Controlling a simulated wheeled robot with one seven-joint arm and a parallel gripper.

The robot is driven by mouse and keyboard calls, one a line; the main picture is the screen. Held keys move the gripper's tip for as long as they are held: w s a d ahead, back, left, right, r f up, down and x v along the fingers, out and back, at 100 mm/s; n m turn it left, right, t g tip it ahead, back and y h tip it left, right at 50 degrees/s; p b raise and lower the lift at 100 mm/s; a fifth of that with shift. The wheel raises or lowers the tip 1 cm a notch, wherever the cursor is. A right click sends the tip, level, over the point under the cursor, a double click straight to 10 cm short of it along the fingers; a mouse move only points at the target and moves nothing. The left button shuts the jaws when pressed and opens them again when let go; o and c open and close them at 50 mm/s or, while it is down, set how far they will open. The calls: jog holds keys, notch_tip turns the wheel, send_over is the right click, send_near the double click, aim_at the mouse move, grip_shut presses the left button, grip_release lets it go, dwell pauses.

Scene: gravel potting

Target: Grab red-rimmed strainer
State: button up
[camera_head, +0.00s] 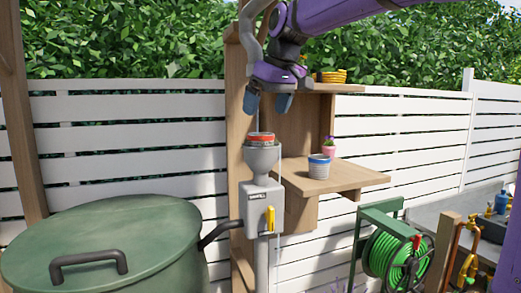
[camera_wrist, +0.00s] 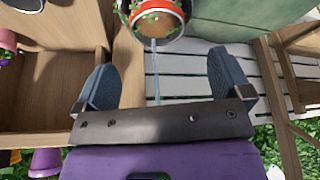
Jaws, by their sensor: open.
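The red-rimmed strainer (camera_head: 261,138) sits on top of the grey funnel (camera_head: 262,158) on the post. In the wrist view its red rim (camera_wrist: 177,11) shows at the top edge, partly cut off, with brown and leafy green inside. My gripper (camera_head: 268,103) is above the strainer, fingers pointing down, apart from it and empty. In the wrist view the two blue fingers are spread wide (camera_wrist: 163,72), with the strainer beyond them near the top middle.
A wooden shelf (camera_head: 350,178) right of the funnel bears a blue-and-white pot (camera_head: 319,168) and a pink flowerpot (camera_head: 329,144). Yellow dishes (camera_head: 331,76) stand on the upper shelf. A large green lidded barrel (camera_head: 150,240) is at left, a green hose reel (camera_head: 393,258) at lower right.

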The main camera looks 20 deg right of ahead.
aim_at(260, 139)
jog(key=shift+s+d+x, duration=0.1)
jog(key=shift+s+x, duration=0.05)
jog(key=shift+x, duration=1.6)
jog(key=shift+s+d+x, duration=0.15)
jog(key=shift+x, duration=1.55)
jog(key=shift+f, duration=0.15)
jog(key=c, duration=1)
